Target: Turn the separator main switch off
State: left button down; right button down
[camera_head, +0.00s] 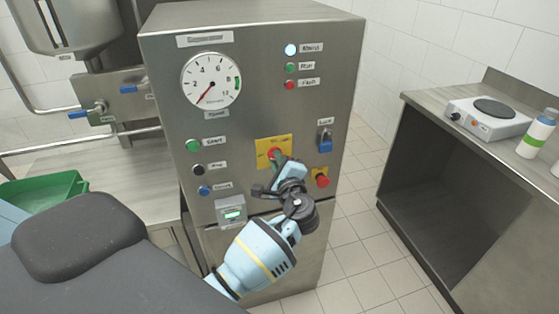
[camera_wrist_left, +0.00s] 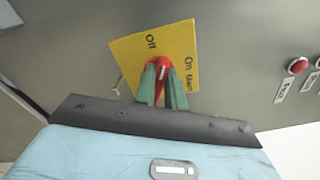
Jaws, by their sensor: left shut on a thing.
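The main switch is a red knob (camera_head: 275,153) on a yellow plate (camera_head: 263,144) on the front of the steel cabinet. In the left wrist view the knob (camera_wrist_left: 161,66) has a white mark, and its yellow plate (camera_wrist_left: 130,53) reads "Off" and "On". The mark points up between the two labels; I cannot tell its exact setting. My left gripper (camera_head: 277,158) is shut on the knob; in the left wrist view its green fingers (camera_wrist_left: 162,84) stand on either side of it. My right gripper is not in view.
A red emergency button (camera_head: 321,179) and a blue padlock (camera_head: 325,143) sit right of the switch. A gauge (camera_head: 211,80), labelled buttons and a bright white lamp (camera_head: 290,49) are on the same panel. A steel bench with a hotplate (camera_head: 490,116) stands at right.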

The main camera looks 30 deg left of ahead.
pick_arm(q)
jog(key=shift+f+n+b, duration=0.15)
jog(key=shift+n+b, duration=0.4)
jog(key=shift+n, duration=0.8)
jog(key=shift+f+n+b, duration=0.1)
jog(key=shift+n+b, duration=0.45)
jog(key=shift+n, duration=0.8)
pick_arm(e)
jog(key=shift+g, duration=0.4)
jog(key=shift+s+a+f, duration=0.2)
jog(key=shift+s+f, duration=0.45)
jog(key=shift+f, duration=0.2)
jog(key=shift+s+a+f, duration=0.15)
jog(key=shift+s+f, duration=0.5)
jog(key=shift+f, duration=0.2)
pick_arm(q)
jog(key=shift+r, duration=0.1)
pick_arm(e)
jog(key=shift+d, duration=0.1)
pick_arm(q)
jog(key=c, duration=1.5)
grip_release()
jog(key=shift+o, duration=0.2)
jog(key=shift+s, duration=0.1)
